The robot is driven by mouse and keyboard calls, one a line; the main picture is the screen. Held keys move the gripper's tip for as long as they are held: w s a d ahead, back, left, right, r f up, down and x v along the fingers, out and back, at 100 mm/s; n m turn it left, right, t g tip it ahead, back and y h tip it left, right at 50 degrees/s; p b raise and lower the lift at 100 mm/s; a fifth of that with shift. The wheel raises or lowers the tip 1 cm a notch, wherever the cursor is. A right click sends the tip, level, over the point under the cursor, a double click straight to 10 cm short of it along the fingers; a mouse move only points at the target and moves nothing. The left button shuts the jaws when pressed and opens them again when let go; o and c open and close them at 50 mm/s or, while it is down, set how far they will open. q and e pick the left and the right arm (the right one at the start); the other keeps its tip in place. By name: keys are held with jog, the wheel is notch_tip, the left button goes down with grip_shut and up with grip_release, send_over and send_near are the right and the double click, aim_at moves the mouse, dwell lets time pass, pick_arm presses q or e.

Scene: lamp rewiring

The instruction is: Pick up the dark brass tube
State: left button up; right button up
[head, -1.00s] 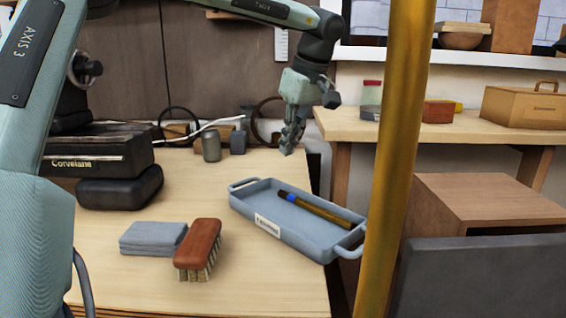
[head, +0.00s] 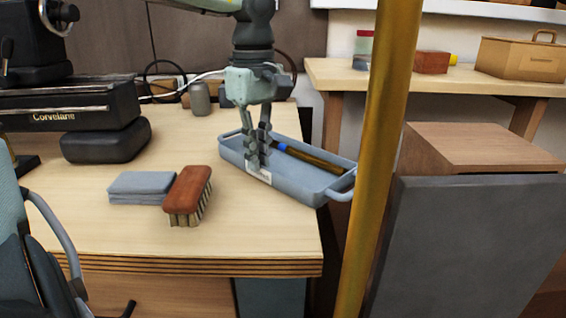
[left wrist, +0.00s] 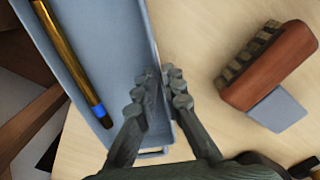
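The dark brass tube (head: 315,159) lies in the blue-grey tray (head: 308,192), with a blue band at its near end. In the left wrist view the tube (left wrist: 62,45) lies along the far-left side of the tray, clear of the fingers. My left gripper (head: 258,156) points down at the tray's left part, beside the tube's blue-banded end. My right gripper is not in view.
A tall brass pole (head: 383,150) stands in the foreground, right of the tray. A wooden brush (head: 189,192) and a grey folded pad (head: 140,187) lie left of the tray. A black machine (head: 70,118) fills the back left. The bench front is clear.

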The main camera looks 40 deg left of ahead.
pick_arm(q)
notch_tip(320, 180, down, 2)
jog(key=shift+f, duration=0.1)
grip_shut()
jog(key=shift+r, duration=0.25)
